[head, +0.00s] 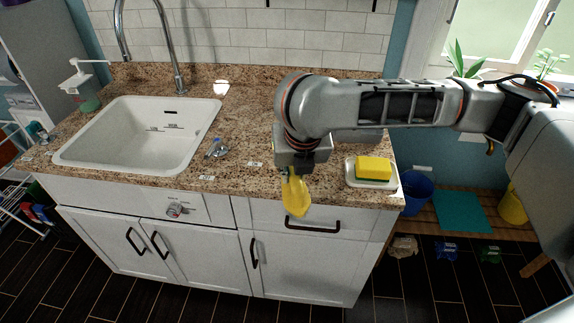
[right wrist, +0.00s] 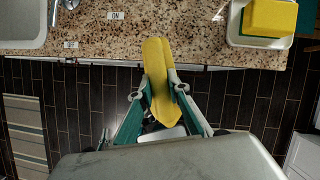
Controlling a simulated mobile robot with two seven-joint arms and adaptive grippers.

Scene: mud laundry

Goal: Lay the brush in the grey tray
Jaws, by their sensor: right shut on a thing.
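My right gripper (head: 294,172) is shut on a long yellow thing (head: 296,196), which hangs down in front of the counter's front edge. In the right wrist view the green and grey fingers (right wrist: 160,86) pinch this yellow thing (right wrist: 158,62) from both sides, and its far end overlaps the counter edge. It looks like a folded glove; I cannot tell whether it is the brush. No other brush is clearly seen. A grey shape (head: 369,136) on the counter, mostly hidden behind my right arm, may be the grey tray. My left gripper is not in view.
A white dish (head: 350,181) with a yellow and green sponge (head: 373,169) stands at the counter's right end. A blue bucket (head: 415,192) stands right of the cabinet.

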